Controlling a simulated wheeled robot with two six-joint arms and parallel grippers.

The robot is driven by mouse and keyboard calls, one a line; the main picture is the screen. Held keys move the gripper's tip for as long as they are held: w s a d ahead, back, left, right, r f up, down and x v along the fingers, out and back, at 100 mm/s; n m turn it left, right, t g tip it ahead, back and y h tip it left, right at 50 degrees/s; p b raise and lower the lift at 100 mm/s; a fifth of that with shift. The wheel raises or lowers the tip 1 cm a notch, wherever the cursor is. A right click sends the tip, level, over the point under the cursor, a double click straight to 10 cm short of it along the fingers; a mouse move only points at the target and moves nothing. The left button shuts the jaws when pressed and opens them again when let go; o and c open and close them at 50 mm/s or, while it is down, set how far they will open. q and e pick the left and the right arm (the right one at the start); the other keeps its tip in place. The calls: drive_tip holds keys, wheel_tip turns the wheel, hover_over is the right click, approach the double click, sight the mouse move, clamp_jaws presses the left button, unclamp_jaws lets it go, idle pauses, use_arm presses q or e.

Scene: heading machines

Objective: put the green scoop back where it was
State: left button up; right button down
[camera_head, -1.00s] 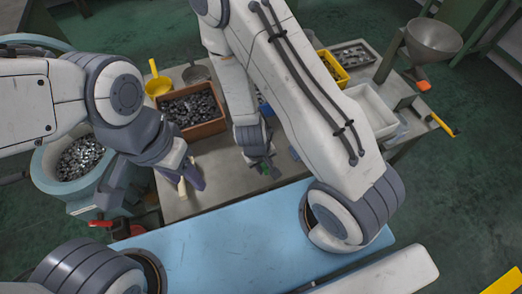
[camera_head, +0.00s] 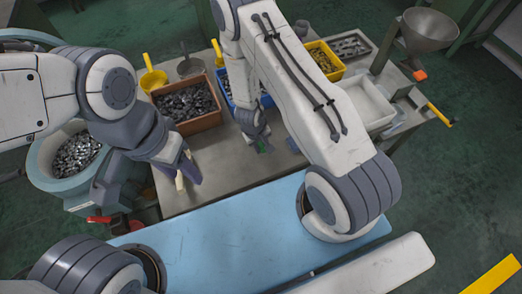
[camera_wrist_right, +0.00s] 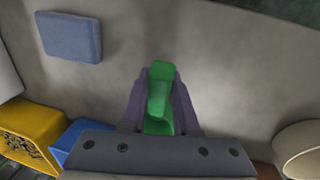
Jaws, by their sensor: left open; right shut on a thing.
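The green scoop (camera_wrist_right: 158,97) is between the two fingers of my right gripper (camera_wrist_right: 160,105) in the right wrist view, and the gripper is shut on it. In the head view only a small green part of the scoop (camera_head: 264,148) shows below my right gripper (camera_head: 262,143). It is over the grey table in front of the blue bin (camera_head: 225,84); its height above the table is hard to tell. My left gripper (camera_head: 188,178) is open and empty, over the table's front left part.
A yellow bin (camera_head: 341,71) and white tray (camera_head: 372,113) are at the right. A blue block (camera_wrist_right: 70,37) lies on the tabletop.

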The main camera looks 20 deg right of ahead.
drive_tip(key=shift+f, duration=0.45)
use_arm(q)
drive_tip(key=shift+f, duration=0.4)
use_arm(e)
drive_tip(key=shift+r, duration=0.15)
drive_tip(key=c, duration=0.7)
unclamp_jaws()
drive_tip(key=shift+o, duration=0.2)
